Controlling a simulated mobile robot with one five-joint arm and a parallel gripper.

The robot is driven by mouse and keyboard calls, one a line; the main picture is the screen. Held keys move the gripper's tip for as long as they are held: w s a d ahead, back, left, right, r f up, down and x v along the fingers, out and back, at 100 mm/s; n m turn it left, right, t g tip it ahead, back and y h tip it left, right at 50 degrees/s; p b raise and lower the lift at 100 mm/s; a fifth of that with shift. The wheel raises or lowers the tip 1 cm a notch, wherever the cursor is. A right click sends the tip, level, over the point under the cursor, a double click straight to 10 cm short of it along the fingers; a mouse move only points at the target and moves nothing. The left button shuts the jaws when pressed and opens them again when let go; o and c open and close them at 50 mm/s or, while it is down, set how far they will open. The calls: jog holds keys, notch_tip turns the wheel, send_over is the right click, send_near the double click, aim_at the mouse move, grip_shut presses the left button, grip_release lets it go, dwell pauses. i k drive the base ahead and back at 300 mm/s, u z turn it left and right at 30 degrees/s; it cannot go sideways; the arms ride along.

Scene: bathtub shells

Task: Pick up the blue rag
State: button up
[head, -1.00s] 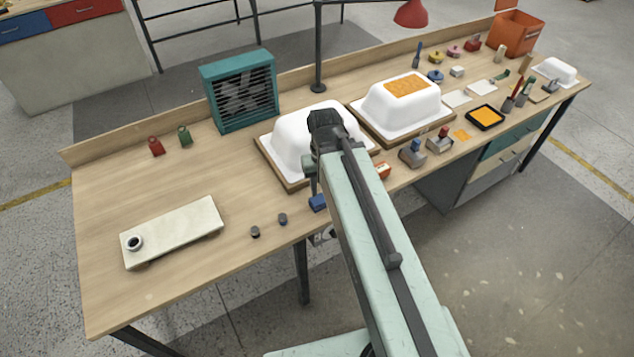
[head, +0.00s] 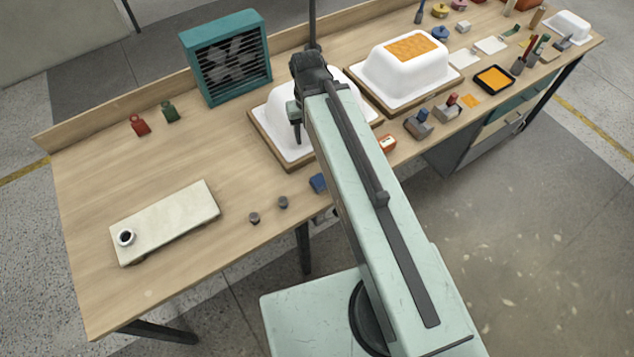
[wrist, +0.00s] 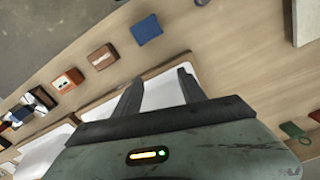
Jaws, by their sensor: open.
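The blue rag (head: 318,183) is a small folded blue piece near the front edge of the bench, just left of my arm in the head view and partly beside it. In the wrist view the blue rag (wrist: 146,29) lies flat on the wood, beyond the fingertips. My gripper (wrist: 158,82) is open and empty. In the head view my gripper (head: 297,130) hangs over the nearer white tub shell (head: 287,113), farther back on the bench than the rag, and apart from it.
A second white shell (head: 378,72) with an orange patch stands right of the first. A teal fan heater (head: 226,58) stands behind. Small dark knobs (head: 254,218) lie left of the rag.

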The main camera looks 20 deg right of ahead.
aim_at(318, 182)
jog(key=u, duration=1.6)
jog(key=k, duration=1.15)
jog(key=u, duration=0.55)
jog(key=i, duration=1)
jog(key=u, duration=0.05)
